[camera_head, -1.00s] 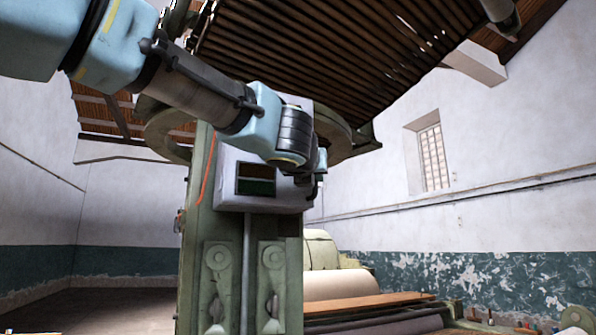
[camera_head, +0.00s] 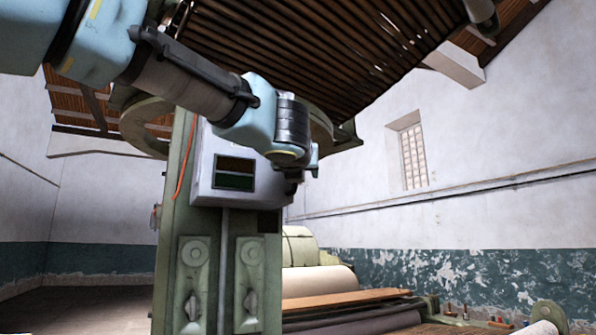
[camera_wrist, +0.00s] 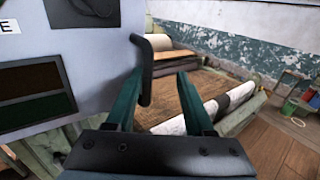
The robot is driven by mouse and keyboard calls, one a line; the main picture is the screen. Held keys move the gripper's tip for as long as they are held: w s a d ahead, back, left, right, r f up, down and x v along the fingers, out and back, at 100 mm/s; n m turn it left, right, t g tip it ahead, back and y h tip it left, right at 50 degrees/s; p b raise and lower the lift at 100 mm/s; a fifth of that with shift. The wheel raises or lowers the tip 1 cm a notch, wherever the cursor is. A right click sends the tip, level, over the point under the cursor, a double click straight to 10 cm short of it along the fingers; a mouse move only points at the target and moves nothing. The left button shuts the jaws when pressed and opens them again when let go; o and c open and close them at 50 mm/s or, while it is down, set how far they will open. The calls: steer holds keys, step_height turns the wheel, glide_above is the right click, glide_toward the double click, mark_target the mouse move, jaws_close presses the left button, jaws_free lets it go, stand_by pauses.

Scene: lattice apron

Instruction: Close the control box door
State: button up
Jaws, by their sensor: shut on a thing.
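The control box (camera_head: 207,165) is a light grey box on the green machine post. Its front panel, which I take for the door, has a dark two-part window; it fills the left of the wrist view (camera_wrist: 100,75). A black bent handle (camera_wrist: 146,60) stands at the panel's right edge. In the head view my wrist hides the box's right part, and I cannot tell how far the door stands ajar.
The green post (camera_head: 218,240) stands below the box. A machine with a pale roll (camera_head: 318,283) and a wooden board (camera_head: 335,299) lies to the right. A slatted structure (camera_head: 310,50) hangs overhead. Open floor (camera_head: 100,305) shows at the left.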

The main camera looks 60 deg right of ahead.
steer(key=shift+w+a, duration=0.1)
steer(key=shift+a, duration=0.05)
stand_by(0.4)
steer(key=b+v, duration=0.4)
steer(key=v, duration=0.6)
steer(key=shift+a, duration=0.25)
